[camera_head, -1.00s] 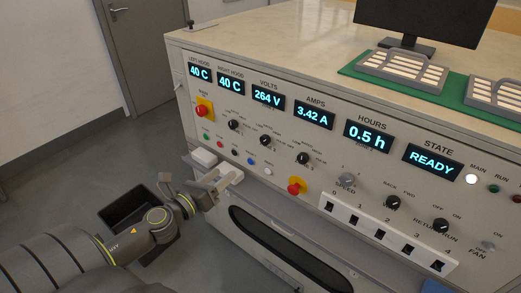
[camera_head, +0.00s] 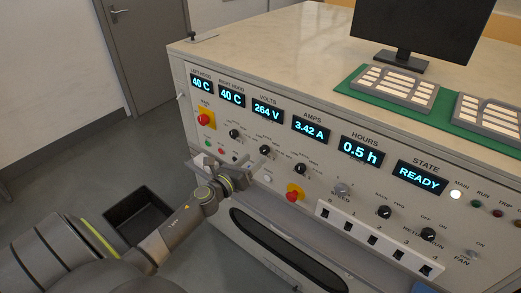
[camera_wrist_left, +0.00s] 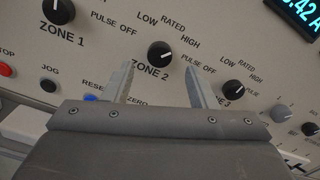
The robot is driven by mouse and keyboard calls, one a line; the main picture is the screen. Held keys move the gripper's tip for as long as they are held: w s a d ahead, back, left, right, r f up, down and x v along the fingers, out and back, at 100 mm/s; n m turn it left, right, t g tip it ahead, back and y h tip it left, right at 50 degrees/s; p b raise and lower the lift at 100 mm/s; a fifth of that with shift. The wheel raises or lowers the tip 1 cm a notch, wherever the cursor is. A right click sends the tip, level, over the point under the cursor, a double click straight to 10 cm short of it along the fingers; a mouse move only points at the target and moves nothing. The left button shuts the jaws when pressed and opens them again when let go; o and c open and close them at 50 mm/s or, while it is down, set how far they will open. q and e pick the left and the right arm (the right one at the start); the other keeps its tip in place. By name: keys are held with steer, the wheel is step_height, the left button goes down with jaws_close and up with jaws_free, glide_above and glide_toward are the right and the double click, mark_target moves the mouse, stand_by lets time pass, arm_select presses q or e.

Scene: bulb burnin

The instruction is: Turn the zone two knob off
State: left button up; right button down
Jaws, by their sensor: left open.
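The zone two knob (camera_wrist_left: 160,54) is a round black knob on the cream panel in the left wrist view, above the label ZONE 2. In the head view the knob (camera_head: 265,150) is small, just beyond my left gripper (camera_head: 244,164). In the wrist view my left gripper (camera_wrist_left: 159,76) is open, with a finger on either side below the knob. The knob appears free of both fingers. My right gripper is in neither view.
The zone 1 knob (camera_wrist_left: 58,10) and zone 3 knob (camera_wrist_left: 234,89) flank it. A blue button (camera_wrist_left: 90,98) is close to the left finger. A red stop knob (camera_head: 293,194) and a switch strip (camera_head: 350,232) lie further right. A dark bin (camera_head: 135,212) stands on the floor.

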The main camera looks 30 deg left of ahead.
mark_target(263, 151)
arm_select(q)
steer(key=shift+w+d, duration=0.2)
steer(key=shift+w, duration=2.3)
steer(key=shift+c, duration=0.4)
steer(key=c, duration=0.9)
